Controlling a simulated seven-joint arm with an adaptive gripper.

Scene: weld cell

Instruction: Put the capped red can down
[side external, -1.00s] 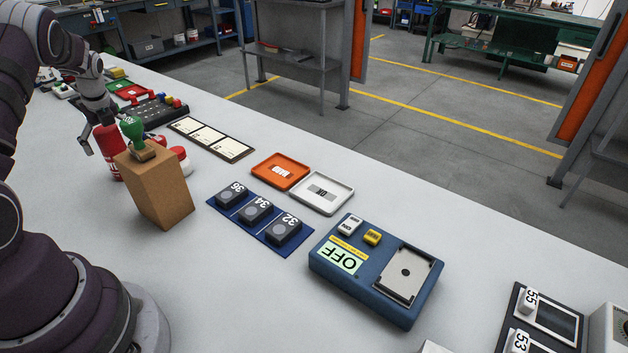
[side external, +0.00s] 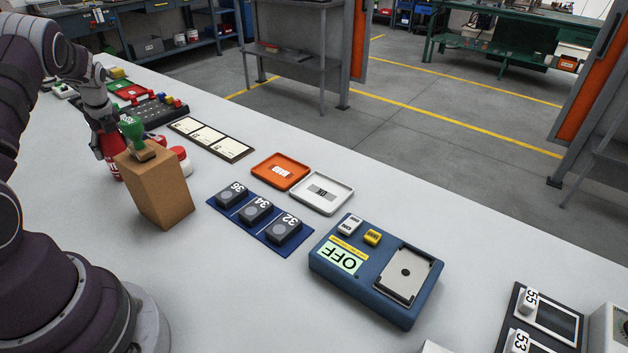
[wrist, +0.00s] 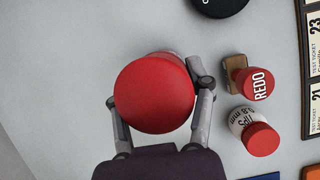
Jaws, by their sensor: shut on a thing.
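The capped red can (side external: 113,167) stands upright at the far left part of the table in the side view, partly hidden behind a brown block. In the wrist view its round red cap (wrist: 154,96) fills the middle. My gripper (side external: 104,141) is around the can from above, and its two fingers (wrist: 158,99) lie on either side of the can in the wrist view. It is shut on the can. The can's base is partly hidden, so I cannot tell for certain whether it touches the table.
A brown block with a green-handled stamp (side external: 133,128) stands close in front of the can. A REDO stamp (wrist: 255,84) and a red-capped white bottle (wrist: 258,136) are right of it. A ticket board (side external: 210,139) lies beyond. Bare table (wrist: 60,75) lies left of the can.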

